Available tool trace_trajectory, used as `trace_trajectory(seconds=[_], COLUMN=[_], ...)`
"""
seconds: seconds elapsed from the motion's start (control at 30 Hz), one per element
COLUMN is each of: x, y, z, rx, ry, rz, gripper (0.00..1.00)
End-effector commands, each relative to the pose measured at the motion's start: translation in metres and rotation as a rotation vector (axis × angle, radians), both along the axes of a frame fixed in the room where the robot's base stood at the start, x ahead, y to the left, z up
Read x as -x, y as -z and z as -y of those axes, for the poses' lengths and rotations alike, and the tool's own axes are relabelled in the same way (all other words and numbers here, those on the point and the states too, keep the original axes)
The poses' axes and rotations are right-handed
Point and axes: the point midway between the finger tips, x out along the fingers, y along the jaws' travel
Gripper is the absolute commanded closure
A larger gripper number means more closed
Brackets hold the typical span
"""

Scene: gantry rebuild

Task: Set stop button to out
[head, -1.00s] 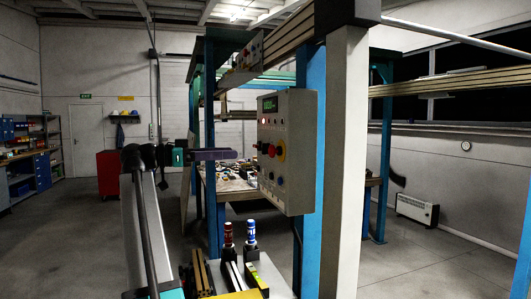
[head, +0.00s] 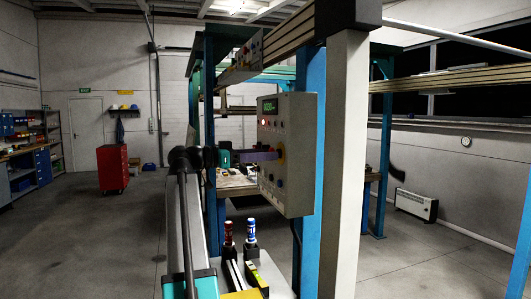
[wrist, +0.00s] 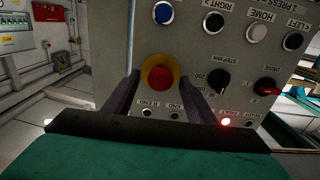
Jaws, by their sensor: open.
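The stop button (wrist: 158,75) is a red round knob on a yellow ring on the front of a grey control box. The wrist view shows it straight ahead. My gripper (wrist: 160,92) is open, with one dark finger on each side of the button. I cannot tell whether the fingers touch it. In the head view, my gripper (head: 268,156) reaches the face of the control box (head: 299,195). It hides most of the button there, leaving a bit of yellow showing.
A blue upright (head: 311,95) and a pale post (head: 345,160) stand by the box. Two bottles (head: 251,232) stand below.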

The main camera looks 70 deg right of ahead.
Motion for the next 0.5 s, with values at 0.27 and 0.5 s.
trace_trajectory(seconds=[0.27, 0.5], x=[0.0068, 0.0066], y=[0.0005, 0.0005], z=[0.0059, 0.0057], rx=[-0.001, -0.001], ry=[-0.001, -0.001], rz=[0.001, 0.001], gripper=[0.49, 0.58])
